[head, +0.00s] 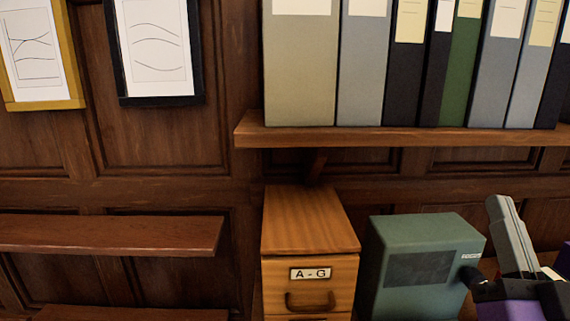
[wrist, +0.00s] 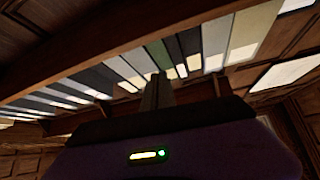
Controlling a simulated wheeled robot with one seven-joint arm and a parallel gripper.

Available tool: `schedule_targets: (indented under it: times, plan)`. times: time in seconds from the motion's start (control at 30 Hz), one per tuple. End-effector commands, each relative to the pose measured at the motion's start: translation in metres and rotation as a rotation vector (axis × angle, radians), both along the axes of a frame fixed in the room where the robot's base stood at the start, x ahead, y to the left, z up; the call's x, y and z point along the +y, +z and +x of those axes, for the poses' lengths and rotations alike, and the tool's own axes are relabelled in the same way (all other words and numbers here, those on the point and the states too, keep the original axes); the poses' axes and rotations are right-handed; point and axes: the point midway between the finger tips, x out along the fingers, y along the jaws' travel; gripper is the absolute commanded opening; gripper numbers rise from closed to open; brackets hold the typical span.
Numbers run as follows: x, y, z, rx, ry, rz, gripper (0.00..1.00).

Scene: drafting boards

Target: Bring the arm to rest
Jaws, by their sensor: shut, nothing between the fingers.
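My gripper (head: 503,208) is at the lower right of the head view, with its grey fingers pointing up and slightly left. The fingers are together and hold nothing. Part of my black and purple wrist shows below them, cut off by the picture edge. In the wrist view the shut fingers (wrist: 158,88) point up toward the underside of a shelf and a row of binders. From the head view I cannot tell how far the fingers are from the green box beside them.
A green box (head: 415,285) stands just left of my gripper, beside a wooden A-G file cabinet (head: 310,222). Above them a wooden shelf (head: 400,136) holds several binders (head: 300,75). A lower shelf (head: 105,235) juts out at left. Framed drawings (head: 155,45) hang on the panelled wall.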

Motion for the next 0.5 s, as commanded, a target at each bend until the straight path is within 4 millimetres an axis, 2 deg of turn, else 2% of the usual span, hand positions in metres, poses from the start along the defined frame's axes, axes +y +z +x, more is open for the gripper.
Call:
schedule_targets:
  times: [0.03, 0.23, 0.5]
  plan:
    - [0.000, -0.017, -0.007, 0.015, -0.016, 0.042, 0.00]
    - [-0.001, -0.080, -0.042, 0.087, -0.092, 0.139, 0.00]
    - [0.017, -0.166, -0.103, 0.259, -0.155, 0.159, 0.00]
